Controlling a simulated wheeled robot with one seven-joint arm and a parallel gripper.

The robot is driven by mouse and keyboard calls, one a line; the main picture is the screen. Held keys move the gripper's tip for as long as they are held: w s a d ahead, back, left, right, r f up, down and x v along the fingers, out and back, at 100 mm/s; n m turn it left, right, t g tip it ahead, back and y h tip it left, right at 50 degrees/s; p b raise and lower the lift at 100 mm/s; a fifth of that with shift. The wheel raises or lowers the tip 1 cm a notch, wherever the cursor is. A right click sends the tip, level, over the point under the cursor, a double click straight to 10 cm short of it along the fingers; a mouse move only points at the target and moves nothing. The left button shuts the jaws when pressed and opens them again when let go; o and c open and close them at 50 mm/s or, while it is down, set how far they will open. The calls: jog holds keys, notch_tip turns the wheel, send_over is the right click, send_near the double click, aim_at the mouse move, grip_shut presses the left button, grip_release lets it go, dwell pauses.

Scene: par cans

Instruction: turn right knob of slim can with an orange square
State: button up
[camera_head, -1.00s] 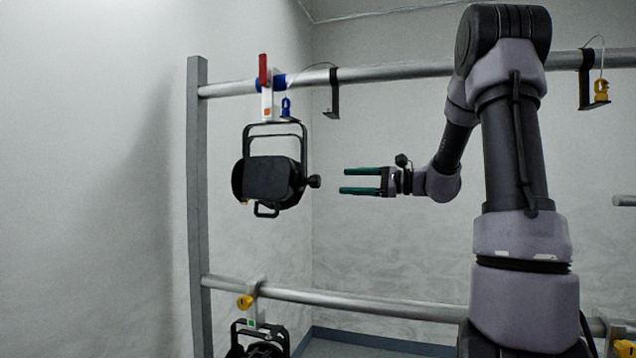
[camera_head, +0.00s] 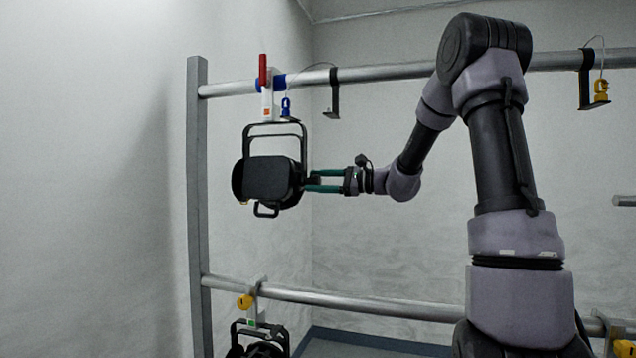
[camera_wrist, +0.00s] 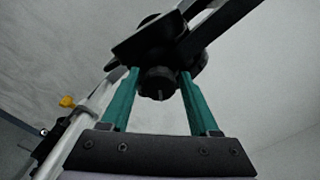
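The slim can (camera_head: 268,178) is black and hangs in a black yoke from the upper rail in the head view. An orange square (camera_head: 267,112) shows on its white clamp. Its right knob (camera_wrist: 158,82) is dark and round in the wrist view; the fingers mostly cover it in the head view. My gripper (camera_head: 312,181) has green fingers reaching to the can's right side. In the wrist view the fingers (camera_wrist: 157,88) are apart, one on each side of the knob. A narrow gap seems to show beside it; contact is not clear.
Below, a lower rail (camera_head: 370,305) holds another can (camera_head: 258,348) with a green square.

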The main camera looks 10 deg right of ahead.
grip_shut()
jog(key=m, duration=0.8)
jog(key=shift+m, duration=0.3)
jog(key=m, duration=0.4)
jog(key=shift+w+d+m, duration=0.1)
jog(key=shift+m, duration=0.2)
jog(key=shift+f+m, duration=0.1)
jog(key=shift+m, duration=2)
